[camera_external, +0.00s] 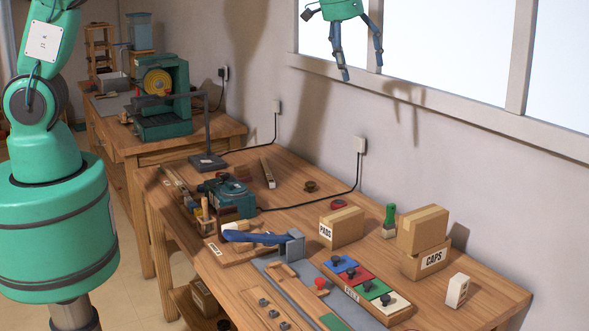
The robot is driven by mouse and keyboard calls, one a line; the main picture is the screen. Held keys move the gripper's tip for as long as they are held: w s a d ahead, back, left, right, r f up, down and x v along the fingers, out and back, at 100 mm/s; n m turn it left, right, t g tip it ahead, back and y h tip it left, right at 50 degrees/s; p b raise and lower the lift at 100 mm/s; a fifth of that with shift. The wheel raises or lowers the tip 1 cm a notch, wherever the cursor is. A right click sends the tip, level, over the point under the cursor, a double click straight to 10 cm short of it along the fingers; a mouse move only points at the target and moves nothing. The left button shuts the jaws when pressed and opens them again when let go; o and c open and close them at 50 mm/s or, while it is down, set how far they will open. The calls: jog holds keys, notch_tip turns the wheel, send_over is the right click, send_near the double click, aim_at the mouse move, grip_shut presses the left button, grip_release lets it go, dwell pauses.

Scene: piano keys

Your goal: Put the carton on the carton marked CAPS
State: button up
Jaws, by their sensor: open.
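A plain brown carton (423,226) sits on top of the carton marked CAPS (418,266), at the right of the workbench. It looks level, is turned a little relative to the lower carton, and touches it. A carton marked PADS (344,228) stands apart to the left on the bench. My gripper (361,68) hangs high at the top of the view, in front of the window. Its two fingers are spread with nothing between them, well above and apart from the cartons.
A green-handled brush (390,220) stands between the PADS carton and the stacked cartons. A white block (457,290) stands right of the stack. A tray of coloured keys (365,285) lies in front. A blue-handled tool (262,238) and teal machine (228,197) occupy the left.

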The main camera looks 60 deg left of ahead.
jog(key=s+a+r+t, duration=0.1)
jog(key=s+a+r, duration=0.6)
jog(key=s, duration=0.3)
jog(key=s+a+r, duration=0.6)
jog(key=s, duration=0.4)
jog(key=s+a+f, duration=0.1)
jog(key=s+a, duration=0.3)
jog(key=s, duration=0.7)
jog(key=s+a+t, duration=0.1)
jog(key=s+a, duration=0.3)
jog(key=s, duration=0.8)
jog(key=shift+s+f+t, duration=0.25)
jog(key=shift+f+t, duration=0.05)
jog(key=shift+f, duration=0.1)
jog(key=shift+f, duration=0.1)
notch_tip(320, 180, down, 16)
jog(key=b, duration=1.6)
